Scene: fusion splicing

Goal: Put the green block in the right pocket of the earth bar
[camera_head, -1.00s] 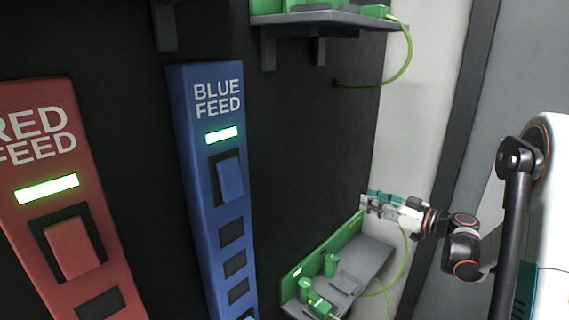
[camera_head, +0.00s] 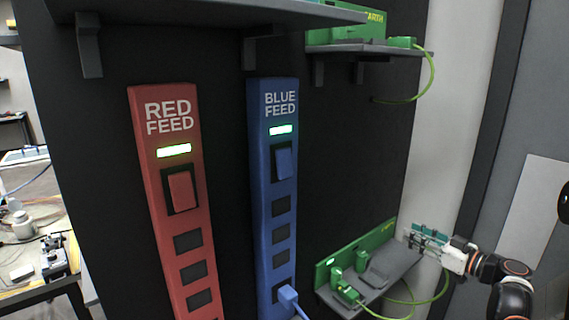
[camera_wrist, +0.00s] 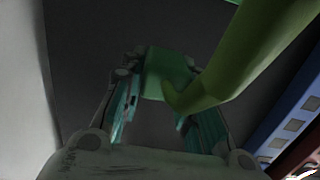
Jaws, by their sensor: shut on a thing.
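My gripper (camera_head: 418,237) is at the right end of the lower earth bar, whose green back panel (camera_head: 345,262) stands behind a grey shelf (camera_head: 400,262). In the wrist view, my gripper (camera_wrist: 163,88) is shut on a green block (camera_wrist: 168,72). A thick yellow-green cable (camera_wrist: 235,55) crosses in front of the block. The held block cannot be made out in the head view. Green pieces (camera_head: 362,260) stand on the left part of the lower shelf. A grey raised part (camera_head: 377,277) sits beside them. The pockets are not clear.
An upper shelf (camera_head: 375,48) carries another green earth panel and a block with a cable (camera_head: 432,70). The blue feed strip (camera_head: 271,180) and red feed strip (camera_head: 172,200) stand to the left. Yellow-green cable loops (camera_head: 425,300) hang below my gripper.

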